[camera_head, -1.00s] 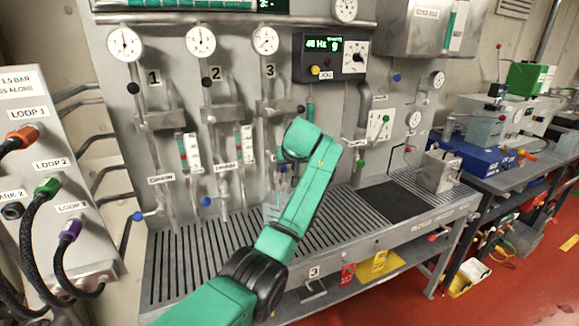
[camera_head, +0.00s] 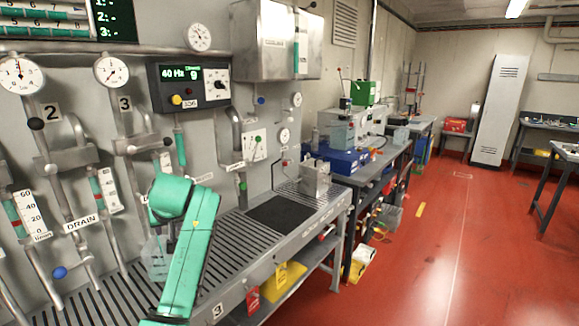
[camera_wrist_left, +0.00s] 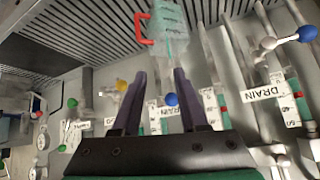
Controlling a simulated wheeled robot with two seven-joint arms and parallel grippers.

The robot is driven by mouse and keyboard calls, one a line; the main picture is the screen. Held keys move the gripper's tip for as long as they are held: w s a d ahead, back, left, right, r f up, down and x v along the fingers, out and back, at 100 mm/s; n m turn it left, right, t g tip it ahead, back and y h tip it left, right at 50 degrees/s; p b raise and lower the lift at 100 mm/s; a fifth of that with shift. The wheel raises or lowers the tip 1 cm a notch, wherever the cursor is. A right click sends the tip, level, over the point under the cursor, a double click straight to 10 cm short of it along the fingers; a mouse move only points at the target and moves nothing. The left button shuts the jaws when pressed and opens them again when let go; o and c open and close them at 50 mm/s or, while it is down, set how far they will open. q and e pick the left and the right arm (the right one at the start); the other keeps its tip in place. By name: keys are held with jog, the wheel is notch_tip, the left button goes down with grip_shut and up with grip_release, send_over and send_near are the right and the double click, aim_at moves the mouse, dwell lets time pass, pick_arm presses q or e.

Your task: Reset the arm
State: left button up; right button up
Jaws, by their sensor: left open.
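My green arm (camera_head: 190,250) comes up from the bottom in the head view, in front of the wall panel and the slotted bench. The gripper at its end is hidden there. In the left wrist view my left gripper (camera_wrist_left: 160,73) has its two dark fingers apart with nothing held between them. A clear container with a red handle (camera_wrist_left: 168,22) stands on the slotted bench beyond the fingertips. It shows partly behind my arm in the head view (camera_head: 154,260). My right gripper is in neither view.
The slotted bench (camera_head: 235,250) runs along the panel with DRAIN labels, valves, gauges (camera_head: 112,71) and a control box (camera_head: 188,86). A side table with a blue unit (camera_head: 340,160) stands beyond. The red floor (camera_head: 450,240) at right is largely clear; a grey locker (camera_head: 499,110) stands behind.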

pick_arm(q)
jog(key=s+d+f+m+h, duration=0.1)
jog(key=s+d+f+m, duration=0.1)
jog(key=s+f, duration=0.55)
jog(key=s+d+f+m+h, duration=0.1)
jog(key=s+d+f+m, duration=0.25)
jog(key=f, duration=0.75)
jog(key=s+d+f+m+g+h, duration=0.1)
jog(key=s+d+f+m+h, duration=0.15)
jog(key=s, duration=0.75)
jog(key=s+d+f+m+g+h, duration=0.15)
jog(key=s+d+f, duration=0.25)
jog(key=s, duration=0.6)
notch_tip(320, 180, down, 22)
jog(key=s+g, duration=0.1)
jog(key=s+a+f+g, duration=0.1)
jog(key=s+f, duration=0.7)
jog(key=s, duration=0.1)
jog(key=s+a+f, duration=0.2)
jog(key=s+f, duration=0.6)
jog(key=shift+s+a+g, duration=0.3)
jog(key=shift+s+g, duration=0.05)
